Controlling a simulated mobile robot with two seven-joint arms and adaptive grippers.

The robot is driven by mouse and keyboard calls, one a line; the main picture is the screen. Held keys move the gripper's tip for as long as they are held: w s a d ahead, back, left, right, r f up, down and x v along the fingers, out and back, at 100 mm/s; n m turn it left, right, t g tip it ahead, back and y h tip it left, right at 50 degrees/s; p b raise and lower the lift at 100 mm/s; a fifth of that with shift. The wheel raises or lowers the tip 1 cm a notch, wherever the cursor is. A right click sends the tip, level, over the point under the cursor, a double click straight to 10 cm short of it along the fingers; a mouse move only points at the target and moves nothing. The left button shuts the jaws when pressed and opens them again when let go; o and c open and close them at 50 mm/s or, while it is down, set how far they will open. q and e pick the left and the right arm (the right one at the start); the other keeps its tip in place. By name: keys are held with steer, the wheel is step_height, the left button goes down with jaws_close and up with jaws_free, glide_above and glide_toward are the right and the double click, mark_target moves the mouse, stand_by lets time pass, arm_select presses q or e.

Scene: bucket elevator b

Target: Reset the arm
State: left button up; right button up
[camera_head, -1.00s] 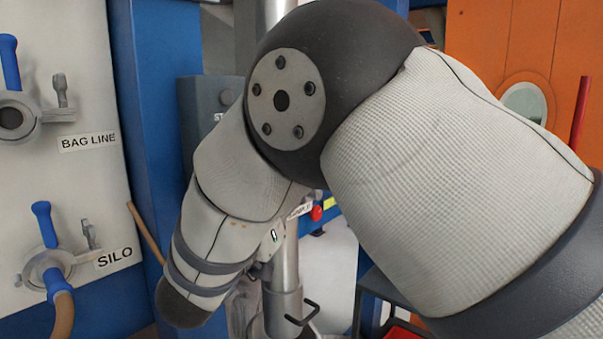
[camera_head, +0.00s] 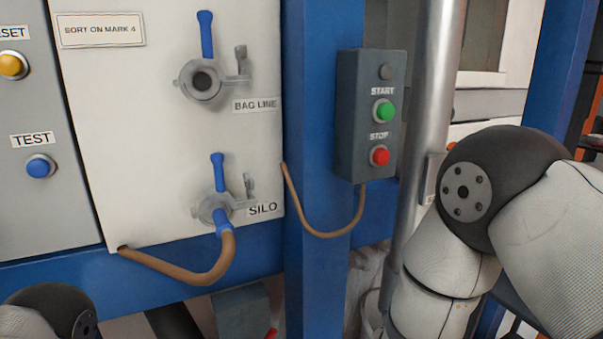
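My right arm (camera_head: 440,255) shows at the right, bent at a dark elbow joint with its lower part pointing down. My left arm (camera_head: 50,312) shows only as a dark joint and a bit of white link at the bottom left corner. Both grippers are outside the picture, so their state is hidden.
A control box (camera_head: 370,118) with a green START button (camera_head: 383,111) and a red STOP button (camera_head: 380,156) is on a blue post. A white panel holds the BAG LINE port (camera_head: 203,82) and the SILO port (camera_head: 215,208), which has a brown hose (camera_head: 190,274). A metal pipe (camera_head: 432,100) stands beside my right arm.

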steer(key=s+d+f+n+g+y, duration=0.15)
steer(key=s+f+g+y, duration=0.45)
steer(key=s+f, duration=1.25)
arm_select(q)
steer(key=shift+w+r+t+p, duration=0.3)
steer(key=shift+w+r+p, duration=0.15)
steer(key=shift+w+r, duration=0.25)
arm_select(e)
steer(key=s+g, duration=0.9)
steer(key=s, duration=1.4)
steer(key=shift+s+a+y, duration=0.2)
steer(key=shift+s+y, duration=0.1)
steer(key=shift+s, duration=0.1)
steer(key=shift+w, duration=0.1)
